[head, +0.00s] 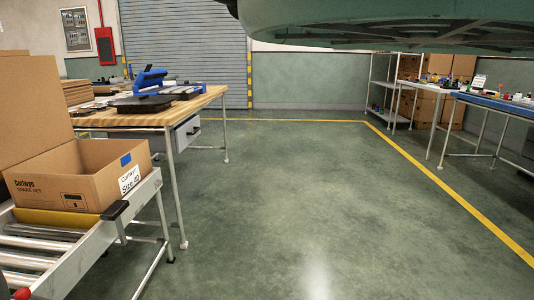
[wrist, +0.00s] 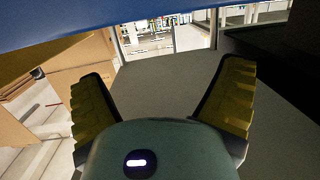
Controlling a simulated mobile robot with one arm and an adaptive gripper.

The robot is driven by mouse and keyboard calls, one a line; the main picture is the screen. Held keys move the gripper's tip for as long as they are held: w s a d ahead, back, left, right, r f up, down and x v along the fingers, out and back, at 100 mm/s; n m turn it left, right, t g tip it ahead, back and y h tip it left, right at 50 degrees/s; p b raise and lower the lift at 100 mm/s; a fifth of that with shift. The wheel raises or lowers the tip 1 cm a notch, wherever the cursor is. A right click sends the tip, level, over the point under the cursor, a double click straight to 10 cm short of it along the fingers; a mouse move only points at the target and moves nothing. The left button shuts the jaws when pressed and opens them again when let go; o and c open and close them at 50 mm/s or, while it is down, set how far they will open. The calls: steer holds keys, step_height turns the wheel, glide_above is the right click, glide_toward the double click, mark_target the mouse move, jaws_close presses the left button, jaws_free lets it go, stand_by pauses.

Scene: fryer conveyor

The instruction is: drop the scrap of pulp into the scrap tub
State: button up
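My gripper (wrist: 165,78) shows in the wrist view with its two yellow ribbed fingers spread wide apart. Nothing is between them; grey floor shows in the gap. My gripper does not show in the head view. I cannot make out a scrap of pulp or a scrap tub in either view.
In the head view, an open cardboard box (head: 90,180) sits on a roller conveyor (head: 100,245) at the left, beside a wooden workbench (head: 150,118). A blue-topped table (head: 500,103) and shelves (head: 378,85) stand right. The middle floor (head: 300,190) is clear. A blue surface (wrist: 120,22) crosses the wrist view's top.

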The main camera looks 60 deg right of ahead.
steer(key=shift+o, duration=0.3)
steer(key=v, duration=1.2)
